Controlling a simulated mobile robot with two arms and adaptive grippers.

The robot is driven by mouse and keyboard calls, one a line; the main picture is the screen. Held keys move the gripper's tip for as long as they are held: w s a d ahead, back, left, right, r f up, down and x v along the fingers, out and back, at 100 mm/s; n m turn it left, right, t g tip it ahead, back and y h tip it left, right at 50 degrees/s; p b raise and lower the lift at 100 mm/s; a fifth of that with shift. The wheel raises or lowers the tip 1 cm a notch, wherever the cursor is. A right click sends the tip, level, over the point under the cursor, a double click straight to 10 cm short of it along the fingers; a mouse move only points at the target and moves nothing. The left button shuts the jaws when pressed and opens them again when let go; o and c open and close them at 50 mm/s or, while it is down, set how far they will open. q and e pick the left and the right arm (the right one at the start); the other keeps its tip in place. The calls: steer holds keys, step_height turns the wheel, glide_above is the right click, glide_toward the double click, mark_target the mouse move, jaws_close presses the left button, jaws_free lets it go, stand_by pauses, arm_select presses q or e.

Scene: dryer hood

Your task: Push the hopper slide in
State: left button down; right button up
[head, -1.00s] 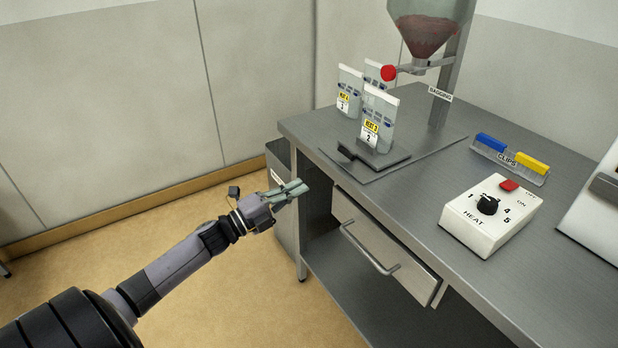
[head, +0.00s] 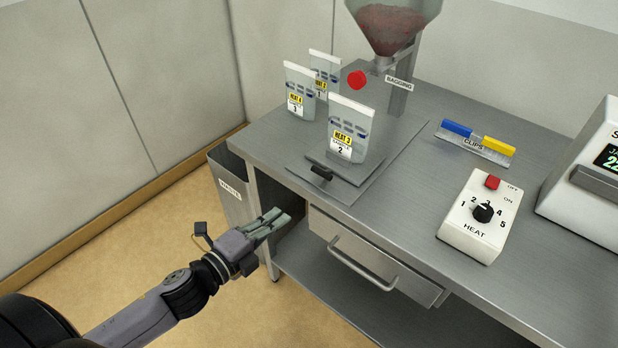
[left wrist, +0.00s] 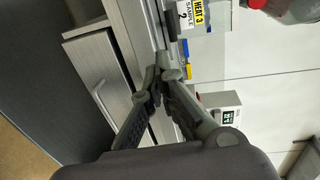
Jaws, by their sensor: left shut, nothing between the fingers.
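The hopper (head: 392,28) is a clear funnel with dark red contents, mounted on a post over the back of the bench. The slide's round red knob (head: 357,79) sticks out to the left near the hopper's spout. How far the slide is out is hard to tell. A red knob (left wrist: 256,3) also shows at the top of the left wrist view, beside part of the hopper. My left gripper (head: 285,217) is shut and empty, in front of the bench near the drawer, well away from the knob. Its fingertips (left wrist: 162,72) meet in the left wrist view. My right gripper is not in view.
Several clear sample bags stand on the bench (head: 402,184), one on a stand (head: 343,168) before the knob. A drawer (head: 375,257) with a handle is below. A waste bin (head: 229,189), clip holder (head: 476,146) and heat control box (head: 481,217) are nearby.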

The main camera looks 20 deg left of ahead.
mark_target(327, 176)
arm_select(q)
steer(key=p+x, duration=0.1)
steer(key=x, duration=0.3)
steer(key=p+x, duration=0.1)
steer(key=x, duration=0.3)
steer(key=r+p+x, duration=0.1)
steer(key=x, duration=0.2)
steer(key=shift+w+d, duration=0.2)
steer(key=shift+w, duration=0.2)
steer(key=shift+w+d, duration=0.1)
steer(key=shift+w, duration=0.25)
steer(key=shift+w+d, duration=0.1)
steer(key=shift+w, duration=0.15)
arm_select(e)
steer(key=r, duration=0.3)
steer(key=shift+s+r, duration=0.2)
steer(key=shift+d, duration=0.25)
arm_select(q)
steer(key=x, duration=0.4)
steer(key=shift+w+d+r, duration=0.15)
steer(key=shift+w+r, duration=0.1)
steer(key=shift+w, duration=0.1)
steer(key=shift+s, duration=0.1)
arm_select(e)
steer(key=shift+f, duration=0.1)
